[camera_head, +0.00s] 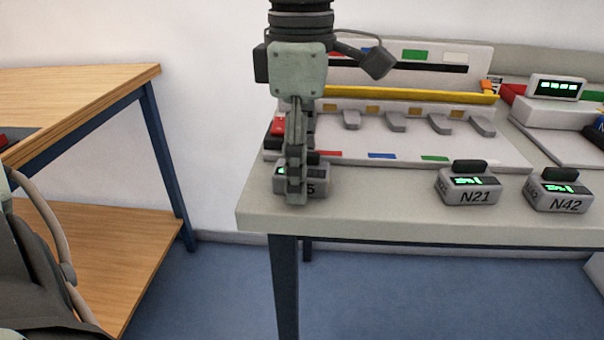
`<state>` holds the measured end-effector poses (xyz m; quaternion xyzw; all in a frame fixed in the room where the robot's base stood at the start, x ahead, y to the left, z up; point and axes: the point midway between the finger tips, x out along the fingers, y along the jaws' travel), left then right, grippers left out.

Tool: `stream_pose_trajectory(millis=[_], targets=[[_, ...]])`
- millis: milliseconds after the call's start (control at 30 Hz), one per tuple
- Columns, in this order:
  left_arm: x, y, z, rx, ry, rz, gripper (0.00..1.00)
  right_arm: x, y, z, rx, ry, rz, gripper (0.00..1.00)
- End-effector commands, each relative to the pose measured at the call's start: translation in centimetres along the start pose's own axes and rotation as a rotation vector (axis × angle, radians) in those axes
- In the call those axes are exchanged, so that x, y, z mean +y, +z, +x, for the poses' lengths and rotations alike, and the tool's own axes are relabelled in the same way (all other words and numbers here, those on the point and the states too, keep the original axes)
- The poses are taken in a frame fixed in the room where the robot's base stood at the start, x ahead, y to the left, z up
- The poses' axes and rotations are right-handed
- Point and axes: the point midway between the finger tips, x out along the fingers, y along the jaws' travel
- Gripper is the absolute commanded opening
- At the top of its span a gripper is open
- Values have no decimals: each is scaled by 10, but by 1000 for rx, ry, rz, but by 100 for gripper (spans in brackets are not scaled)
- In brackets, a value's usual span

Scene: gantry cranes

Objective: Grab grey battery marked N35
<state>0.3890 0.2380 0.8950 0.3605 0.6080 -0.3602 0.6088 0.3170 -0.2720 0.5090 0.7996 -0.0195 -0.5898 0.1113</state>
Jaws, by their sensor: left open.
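A grey battery (316,178) stands at the left front of the grey table. Only a "5" of its marking shows; the rest is hidden behind my left gripper. My left gripper (297,195) comes down from above, its fingers directly in front of and over this battery. It is open, and I cannot tell whether the fingers touch the battery. Two similar grey batteries with black handles and green displays stand to the right, one marked N21 (472,190) and one marked N42 (560,196). My right gripper is not in view.
Behind the batteries is a white rack (400,153) with grey prongs, a yellow bar (400,95) and coloured labels. Another device with a green display (556,88) stands at the right. A wooden table (75,100) is at the left. The table front between the hidden-label battery and N21 is clear.

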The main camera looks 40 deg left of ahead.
Motion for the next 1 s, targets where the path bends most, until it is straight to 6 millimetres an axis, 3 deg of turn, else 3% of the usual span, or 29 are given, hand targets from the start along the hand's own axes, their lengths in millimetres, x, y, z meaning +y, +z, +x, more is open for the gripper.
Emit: stream_pose_trajectory(millis=[200,667,1000], targets=[[0,0,0,0,0,0,61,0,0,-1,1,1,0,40],[0,0,0,0,0,0,4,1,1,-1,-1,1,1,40],[1,0,-4,-1,2,0,2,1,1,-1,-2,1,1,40]])
